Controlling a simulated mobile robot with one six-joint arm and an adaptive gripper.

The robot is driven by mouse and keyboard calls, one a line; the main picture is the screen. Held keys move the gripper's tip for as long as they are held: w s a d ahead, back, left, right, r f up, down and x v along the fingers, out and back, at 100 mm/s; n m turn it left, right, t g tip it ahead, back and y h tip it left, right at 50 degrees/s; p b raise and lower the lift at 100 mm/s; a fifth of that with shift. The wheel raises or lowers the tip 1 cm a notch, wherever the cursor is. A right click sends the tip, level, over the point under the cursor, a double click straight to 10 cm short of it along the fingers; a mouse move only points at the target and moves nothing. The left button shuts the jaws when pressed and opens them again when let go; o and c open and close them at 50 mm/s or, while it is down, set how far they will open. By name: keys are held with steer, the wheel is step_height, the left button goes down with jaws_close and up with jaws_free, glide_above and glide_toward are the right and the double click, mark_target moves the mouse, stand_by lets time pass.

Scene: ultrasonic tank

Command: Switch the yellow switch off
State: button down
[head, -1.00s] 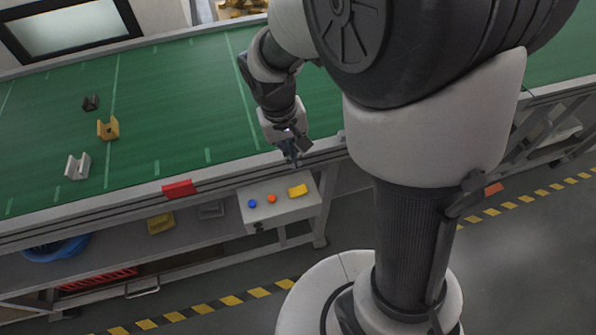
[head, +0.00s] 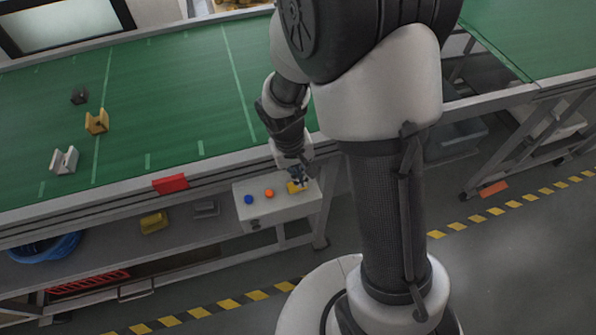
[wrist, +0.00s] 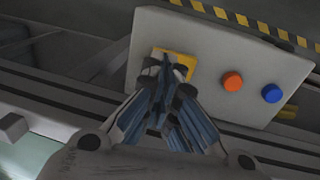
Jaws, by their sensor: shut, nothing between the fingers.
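The yellow switch (head: 292,187) is on the right end of a pale control box that hangs at the table's front edge. In the wrist view the yellow switch (wrist: 186,58) is partly covered by my fingertips. My gripper (head: 302,182) is shut and empty, with its tips over the switch. In the wrist view my gripper (wrist: 168,72) overlaps the yellow plate; I cannot tell whether the tips touch it. The covered middle of the switch is hidden, so its on or off position does not show.
The control box (head: 275,209) also carries an orange button (head: 269,193) and a blue button (head: 248,199). A red block (head: 170,184) sits on the table's front rail. Several small parts lie on the green table (head: 190,90), and a shelf with bins is below.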

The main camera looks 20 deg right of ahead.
mark_target(288, 186)
steer(key=shift+d+f+b, duration=0.25)
steer(key=shift+f+b, duration=0.05)
steer(key=shift+f, duration=0.15)
steer(key=shift+a, duration=0.15)
steer(key=shift+a+r, duration=0.15)
steer(key=shift+a, duration=0.55)
steer(key=shift+r+p, duration=0.5)
steer(key=shift+r, duration=0.05)
step_height(288, 186, up, 13)
steer(key=a+p, duration=0.2)
steer(key=p, duration=0.3)
steer(key=shift+p, duration=0.35)
